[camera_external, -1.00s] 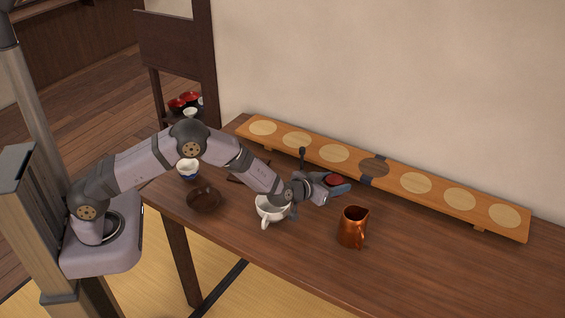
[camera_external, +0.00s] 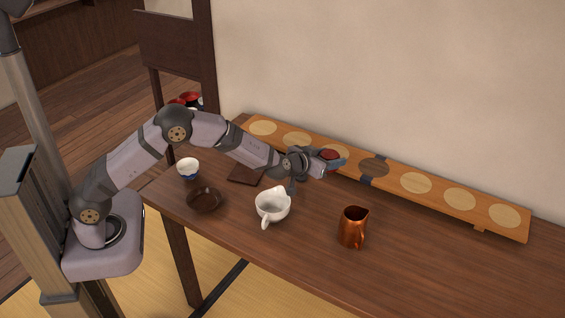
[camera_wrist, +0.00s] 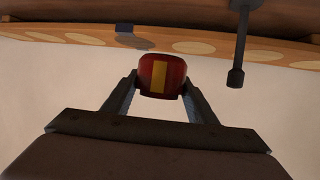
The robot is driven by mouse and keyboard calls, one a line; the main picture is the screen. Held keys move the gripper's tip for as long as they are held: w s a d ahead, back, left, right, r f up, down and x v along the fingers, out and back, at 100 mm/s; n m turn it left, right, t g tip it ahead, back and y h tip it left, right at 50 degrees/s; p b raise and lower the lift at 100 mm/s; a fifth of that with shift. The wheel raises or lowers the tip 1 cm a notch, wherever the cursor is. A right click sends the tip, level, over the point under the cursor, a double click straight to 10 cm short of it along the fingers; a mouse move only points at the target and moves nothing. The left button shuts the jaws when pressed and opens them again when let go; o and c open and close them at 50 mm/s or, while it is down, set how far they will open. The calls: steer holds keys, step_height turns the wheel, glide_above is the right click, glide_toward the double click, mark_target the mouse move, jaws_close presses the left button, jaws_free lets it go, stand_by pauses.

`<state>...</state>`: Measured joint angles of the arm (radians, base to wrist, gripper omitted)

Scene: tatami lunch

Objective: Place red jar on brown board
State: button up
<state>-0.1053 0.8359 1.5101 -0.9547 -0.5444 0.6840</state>
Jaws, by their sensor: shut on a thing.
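The red jar (camera_external: 331,155) is held between the fingers of my gripper (camera_external: 335,160), raised in front of the long board. In the wrist view the jar (camera_wrist: 162,75) has a yellow patch and sits between both fingertips of my gripper (camera_wrist: 160,88). A small flat dark brown square (camera_external: 244,175) lies on the table left of the gripper. A long orange-brown board (camera_external: 350,163) on low feet runs along the wall. It has several pale round spots and one dark brown round spot (camera_external: 374,167). The board also shows at the top of the wrist view (camera_wrist: 270,50).
A white cup (camera_external: 272,206) stands below my forearm. A dark brown bowl (camera_external: 204,200) and a blue-and-white cup (camera_external: 188,169) are at the left. A copper mug (camera_external: 353,227) stands right of the white cup. The table's right side is clear.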

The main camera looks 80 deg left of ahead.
steer(key=s+a+r+n+g+y+b, duration=0.1)
steer(key=s+a+r+n+y+b, duration=0.15)
steer(key=a+r, duration=0.55)
steer(key=n+g+y+b, duration=0.2)
steer(key=n+g+b, duration=0.1)
glide_above(249, 168)
step_height(249, 168, down, 7)
steer(key=shift+m, duration=0.25)
steer(key=shift+d+f+b, duration=0.15)
steer(key=shift+f+b, duration=1.1)
steer(key=shift+f, duration=3.95)
steer(key=shift+f, duration=0.1)
steer(key=o, duration=0.8)
steer(key=shift+f, duration=0.15)
steer(key=o, duration=0.4)
